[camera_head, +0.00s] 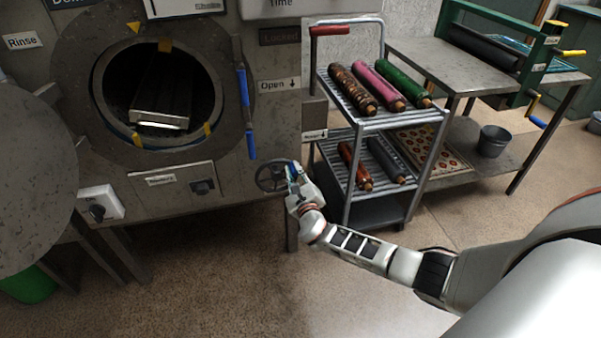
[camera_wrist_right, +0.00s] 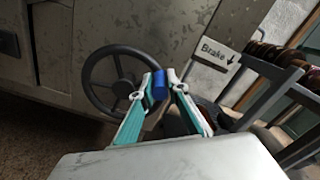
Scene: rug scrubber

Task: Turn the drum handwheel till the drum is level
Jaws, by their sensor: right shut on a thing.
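The drum handwheel (camera_head: 271,177) is a dark spoked wheel low on the front of the grey machine. It also shows in the right wrist view (camera_wrist_right: 88,72), where a blue grip (camera_wrist_right: 160,85) stands at its right rim. My right gripper (camera_head: 293,172) is at the wheel's right side, its fingers shut on the blue grip; the fingers show closely in the right wrist view (camera_wrist_right: 161,88). The drum (camera_head: 160,85) is seen through the round open port, with a metal tray-like part inside that looks tilted. My left gripper is not in view.
A trolley (camera_head: 385,120) with several rolled rugs stands just right of my right gripper. A blue door handle (camera_head: 245,113) is above the wheel. A "Brake" label (camera_wrist_right: 216,52) is right of the wheel. Floor in front is clear.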

